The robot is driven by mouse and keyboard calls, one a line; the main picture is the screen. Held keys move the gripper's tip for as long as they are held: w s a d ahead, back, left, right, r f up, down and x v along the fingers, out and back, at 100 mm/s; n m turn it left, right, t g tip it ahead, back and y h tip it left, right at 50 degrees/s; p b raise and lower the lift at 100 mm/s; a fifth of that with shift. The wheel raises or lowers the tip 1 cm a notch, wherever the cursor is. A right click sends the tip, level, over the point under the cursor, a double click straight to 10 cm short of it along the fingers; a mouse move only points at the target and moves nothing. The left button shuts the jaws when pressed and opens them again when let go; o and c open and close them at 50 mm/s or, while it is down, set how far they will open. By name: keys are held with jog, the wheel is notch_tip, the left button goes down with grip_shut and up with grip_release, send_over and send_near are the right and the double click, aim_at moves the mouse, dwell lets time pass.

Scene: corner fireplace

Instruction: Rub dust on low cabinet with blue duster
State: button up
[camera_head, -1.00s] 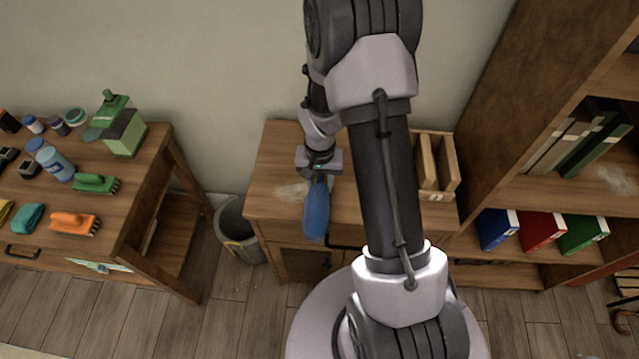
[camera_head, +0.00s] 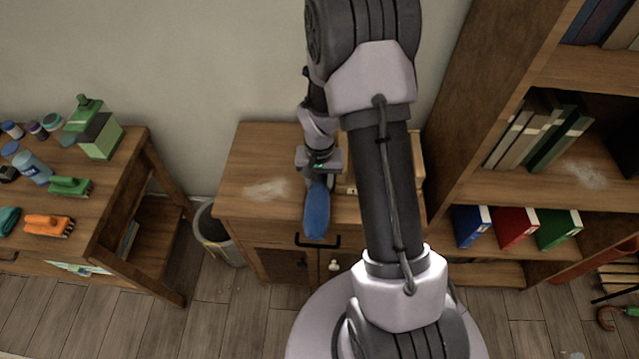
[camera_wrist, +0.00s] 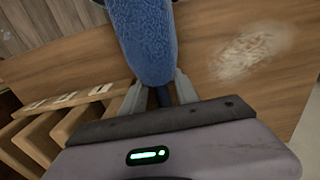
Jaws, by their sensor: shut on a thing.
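The blue duster (camera_head: 317,210) is held in my gripper (camera_head: 318,178), its fluffy head pointing toward the front edge of the low cabinet. The wrist view shows the blue duster (camera_wrist: 146,38) with its dark handle between the fingers of my gripper (camera_wrist: 160,96). The low cabinet (camera_head: 250,160) stands against the wall, partly hidden by my arm. A pale dust patch (camera_head: 267,189) lies on its top, left of the duster. The dust patch also shows in the wrist view (camera_wrist: 252,50), right of the duster and apart from it.
A wooden organizer (camera_wrist: 62,125) stands on the cabinet top, mostly behind my arm in the head view. A bin (camera_head: 215,236) stands left of the cabinet. A table (camera_head: 105,195) with brushes and bottles is further left. A bookshelf (camera_head: 470,188) with binders and another dust patch (camera_head: 585,174) stands right.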

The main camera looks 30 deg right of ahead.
jog(key=r+p, duration=0.1)
jog(key=r, duration=0.2)
jog(key=shift+w+a+r+p, duration=0.15)
jog(key=shift+a+r+p, duration=0.05)
jog(key=shift+r+p, duration=1.6)
jog(key=shift+r, duration=0.55)
